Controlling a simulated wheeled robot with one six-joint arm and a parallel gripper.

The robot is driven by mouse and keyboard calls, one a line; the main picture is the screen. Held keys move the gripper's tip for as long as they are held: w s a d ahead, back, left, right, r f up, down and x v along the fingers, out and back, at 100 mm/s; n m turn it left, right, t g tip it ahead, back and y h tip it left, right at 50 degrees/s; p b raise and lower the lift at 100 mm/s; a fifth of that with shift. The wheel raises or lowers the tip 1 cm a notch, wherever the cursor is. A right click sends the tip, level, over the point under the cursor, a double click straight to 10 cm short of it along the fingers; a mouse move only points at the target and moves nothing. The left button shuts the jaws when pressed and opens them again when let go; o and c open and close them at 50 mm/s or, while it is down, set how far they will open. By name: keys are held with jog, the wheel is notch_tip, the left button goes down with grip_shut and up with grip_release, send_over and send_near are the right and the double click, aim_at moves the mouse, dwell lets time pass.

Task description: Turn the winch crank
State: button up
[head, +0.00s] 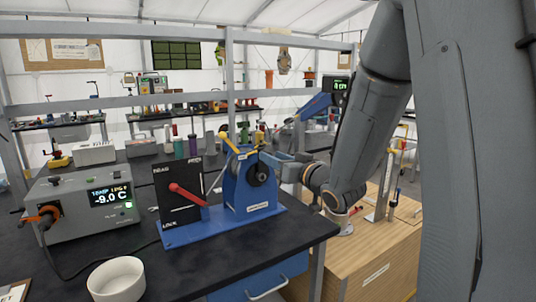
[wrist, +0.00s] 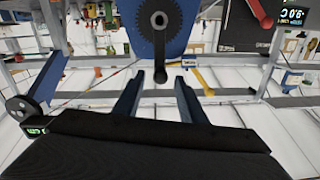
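The blue winch (head: 250,190) stands on a blue base plate on the dark bench. Its dark round hub faces my gripper. In the wrist view, which is upside down, a black crank arm (wrist: 160,50) runs from the toothed hub towards the fingers. My gripper (wrist: 160,76) is open, with the crank's end showing between its two fingertips; I cannot tell whether either finger touches it. In the head view my gripper (head: 282,160) is beside the winch's upper right, and the crank is mostly hidden there. A yellow lever (head: 232,146) slants at the winch's top.
A black panel (head: 170,190) with a red lever, marked DRAG and LOCK, stands left of the winch. A grey box (head: 85,212) reading -9.0 C is farther left. A white bowl (head: 117,280) sits in front. A wooden cabinet (head: 365,255) is at right.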

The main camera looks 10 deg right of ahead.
jog(key=shift+x, duration=1.85)
grip_shut()
